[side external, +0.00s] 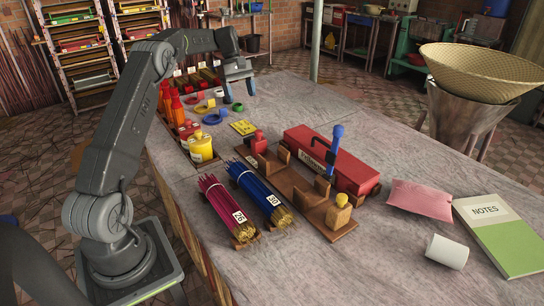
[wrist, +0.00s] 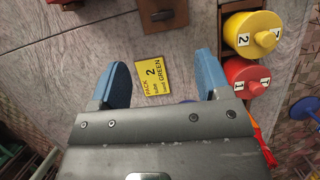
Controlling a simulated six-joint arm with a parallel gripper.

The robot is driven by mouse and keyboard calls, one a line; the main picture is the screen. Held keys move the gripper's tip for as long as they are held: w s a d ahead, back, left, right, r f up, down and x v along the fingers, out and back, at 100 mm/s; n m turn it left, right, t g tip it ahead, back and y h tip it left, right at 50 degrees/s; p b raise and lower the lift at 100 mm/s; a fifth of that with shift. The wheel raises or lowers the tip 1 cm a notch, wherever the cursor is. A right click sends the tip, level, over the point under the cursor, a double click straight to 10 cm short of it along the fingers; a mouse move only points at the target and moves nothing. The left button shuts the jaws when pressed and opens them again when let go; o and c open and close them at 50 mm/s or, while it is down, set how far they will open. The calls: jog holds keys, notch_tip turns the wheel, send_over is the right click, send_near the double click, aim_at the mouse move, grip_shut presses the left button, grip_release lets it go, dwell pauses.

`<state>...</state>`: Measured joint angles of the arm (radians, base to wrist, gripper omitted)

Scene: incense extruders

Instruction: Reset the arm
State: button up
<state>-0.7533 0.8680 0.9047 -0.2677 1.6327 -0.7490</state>
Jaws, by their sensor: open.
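My gripper (side external: 238,94) is open and empty, raised over the far left part of the table in the side external view. In the wrist view its two blue fingers (wrist: 161,75) are spread wide with nothing between them but the table and part of a yellow card (wrist: 152,77) reading "PACK 2 tube band GREEN". The card (side external: 243,127) lies flat on the table below.
Yellow (side external: 200,148) and red (wrist: 246,77) containers stand along the table's left edge. Magenta (side external: 227,205) and blue (side external: 260,192) stick bundles lie in front. A wooden fixture (side external: 285,188) and red box (side external: 330,160) fill the middle. A pink pouch (side external: 420,198), white roll (side external: 446,251) and notebook (side external: 500,235) lie right.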

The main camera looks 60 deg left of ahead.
jog(key=s+d+r+m+y, duration=0.1)
jog(key=s+d+r+m, duration=0.1)
jog(key=d+r, duration=0.35)
jog(key=s+d+r+m+t+y, duration=0.1)
jog(key=s+d+r+m, duration=0.15)
jog(key=d, duration=0.55)
jog(key=s+d+r+m+y, duration=0.1)
jog(key=d+r+m, duration=0.25)
jog(key=d, duration=0.35)
jog(key=s+d+f+m+t, duration=0.2)
jog(key=s+d+m, duration=0.2)
jog(key=s+d, duration=0.3)
jog(key=s+d+f+m+t+y, duration=0.1)
jog(key=s+d+m, duration=0.4)
jog(key=s, duration=0.8)
jog(key=d+f+t, duration=0.1)
jog(key=d, duration=0.1)
jog(key=shift+d+f+t, duration=0.2)
jog(key=shift+d+t, duration=0.1)
jog(key=shift+d, duration=0.05)
jog(key=shift+o, duration=0.4)
jog(key=shift+w, duration=0.1)
